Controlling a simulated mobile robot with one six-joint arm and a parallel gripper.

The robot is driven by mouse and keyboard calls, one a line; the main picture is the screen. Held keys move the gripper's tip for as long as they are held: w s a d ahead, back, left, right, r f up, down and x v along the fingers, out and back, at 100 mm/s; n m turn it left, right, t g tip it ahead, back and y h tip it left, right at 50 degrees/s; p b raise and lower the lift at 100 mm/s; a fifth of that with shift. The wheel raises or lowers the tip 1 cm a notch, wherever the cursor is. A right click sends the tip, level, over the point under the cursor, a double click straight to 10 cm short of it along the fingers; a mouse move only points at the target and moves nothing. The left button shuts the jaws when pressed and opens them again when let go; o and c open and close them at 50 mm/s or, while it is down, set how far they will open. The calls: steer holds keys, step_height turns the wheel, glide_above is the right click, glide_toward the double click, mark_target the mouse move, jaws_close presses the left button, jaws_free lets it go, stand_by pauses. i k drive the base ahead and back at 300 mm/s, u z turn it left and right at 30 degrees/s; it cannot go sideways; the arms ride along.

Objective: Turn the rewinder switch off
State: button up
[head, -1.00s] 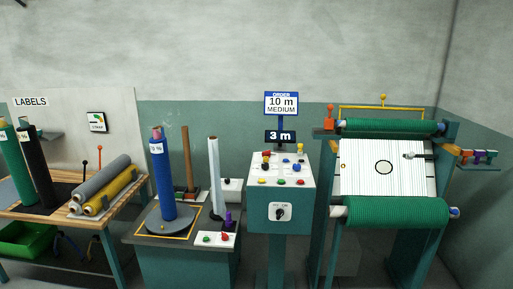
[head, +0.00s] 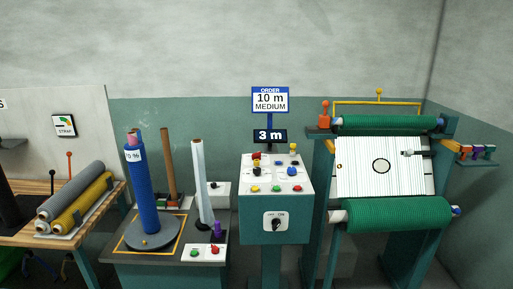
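A teal control console (head: 276,206) stands in the middle of the head view. On its front face is a white plate with a black rotary switch (head: 276,222) and small lettering, of which "ON" shows at the right. The switch's knob looks tilted, but its exact setting is too small to tell. The rewinder (head: 389,215) with green netting rolls stands to the right of the console. My gripper is not in view.
A "3 m" display (head: 270,136) and an order sign (head: 270,100) reading 10 m MEDIUM rise above the console. Coloured buttons (head: 276,188) cover its sloped top. A wrapping turntable (head: 152,233) with a blue roll stands left. A wooden table (head: 40,235) holds rolls farther left.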

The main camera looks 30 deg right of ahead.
mark_target(256, 155)
steer(key=z, duration=0.35)
steer(key=i, duration=1.05)
steer(key=z, duration=0.6)
